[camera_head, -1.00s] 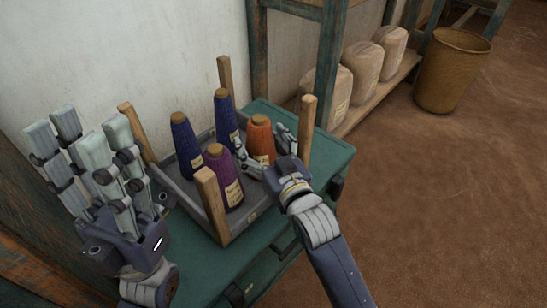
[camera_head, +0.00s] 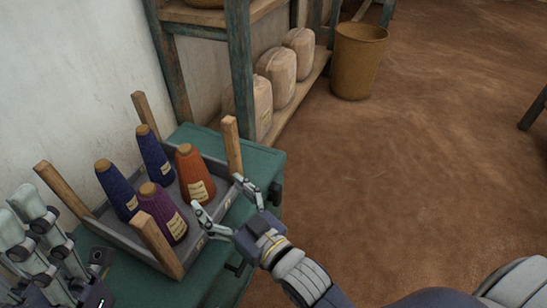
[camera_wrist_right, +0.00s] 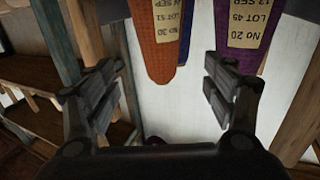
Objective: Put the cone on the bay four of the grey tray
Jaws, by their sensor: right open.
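The grey tray (camera_head: 116,235) has wooden corner posts and holds several upright, labelled thread cones. The orange cone (camera_head: 193,176) stands at its right side, and it also shows upside down in the right wrist view (camera_wrist_right: 158,50). A purple cone (camera_head: 162,214) stands at the front, also in the right wrist view (camera_wrist_right: 234,68). Two dark blue cones (camera_head: 117,190) (camera_head: 154,155) stand behind. My right gripper (camera_head: 221,198) is open and empty, apart from the cones, at the tray's front right edge. My left gripper (camera_head: 38,243) is partly cut off at the lower left.
The tray sits on a green cabinet (camera_head: 262,165). Its corner posts (camera_head: 232,145) (camera_head: 155,246) stand up close to the cones and my right gripper. Wrapped bundles (camera_head: 277,76) lie on a low shelf behind. A tan basket (camera_head: 358,60) stands on the open brown floor.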

